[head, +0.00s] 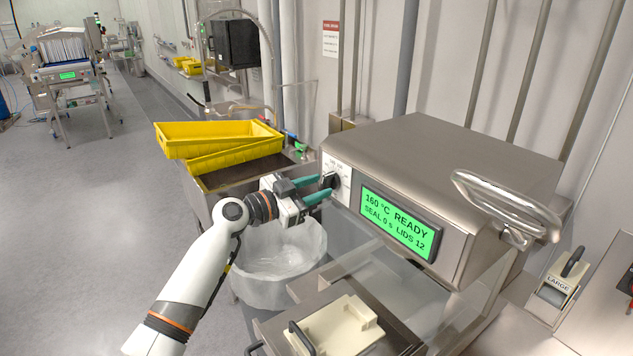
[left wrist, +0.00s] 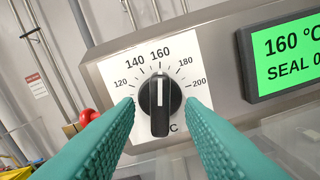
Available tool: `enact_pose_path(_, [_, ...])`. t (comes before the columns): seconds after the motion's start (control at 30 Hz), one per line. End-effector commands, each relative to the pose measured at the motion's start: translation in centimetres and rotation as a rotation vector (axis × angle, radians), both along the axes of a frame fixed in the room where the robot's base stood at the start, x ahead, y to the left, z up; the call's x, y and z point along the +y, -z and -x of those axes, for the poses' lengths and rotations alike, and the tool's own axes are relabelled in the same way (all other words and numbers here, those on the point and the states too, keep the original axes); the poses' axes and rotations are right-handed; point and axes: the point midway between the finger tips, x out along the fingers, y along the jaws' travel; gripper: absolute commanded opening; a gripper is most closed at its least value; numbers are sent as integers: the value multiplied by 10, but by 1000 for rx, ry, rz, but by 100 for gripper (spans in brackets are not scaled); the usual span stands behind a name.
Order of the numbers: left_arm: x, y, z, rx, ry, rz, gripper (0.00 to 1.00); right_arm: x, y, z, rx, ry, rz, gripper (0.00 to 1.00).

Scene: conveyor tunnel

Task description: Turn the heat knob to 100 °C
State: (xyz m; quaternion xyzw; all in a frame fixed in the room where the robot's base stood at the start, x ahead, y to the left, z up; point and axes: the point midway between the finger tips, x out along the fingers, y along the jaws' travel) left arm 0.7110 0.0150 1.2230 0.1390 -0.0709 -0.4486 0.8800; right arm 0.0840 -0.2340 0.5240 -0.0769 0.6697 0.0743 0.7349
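The black heat knob (left wrist: 160,103) sits on a white dial plate (left wrist: 150,68) marked 120 to 200 in the left wrist view. Its white pointer line stands at 160. In the head view the knob (head: 329,181) is on the left end of the steel sealing machine (head: 430,150). The green display (head: 398,221) reads 160 °C READY, SEAL 0 s, LIDS 12. My left gripper (head: 324,187) has teal fingers spread open on either side of the knob, with gaps between them and it in the left wrist view. The 100 mark is not visible. My right gripper is not in view.
Yellow trays (head: 222,146) stand on a steel sink to the left. A lined bin (head: 280,262) is below my left arm. A metal handle (head: 505,200) is on the machine's right side. A cream tray plate (head: 335,328) lies in front.

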Motion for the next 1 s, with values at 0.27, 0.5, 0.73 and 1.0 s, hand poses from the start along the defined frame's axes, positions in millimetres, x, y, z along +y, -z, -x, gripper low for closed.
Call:
enact_pose_path(0.27, [-5, 0, -4, -2, -1, -1, 35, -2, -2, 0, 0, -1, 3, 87])
enact_pose_path(0.5, [-5, 0, -4, -1, 0, -1, 16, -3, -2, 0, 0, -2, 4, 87])
enact_pose_path(0.73, [-5, 0, -4, 1, 0, -1, 0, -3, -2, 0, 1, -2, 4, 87])
enact_pose_path(1.0, [-5, 2, -3, 43, 0, 31, 0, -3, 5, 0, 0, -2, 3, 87])
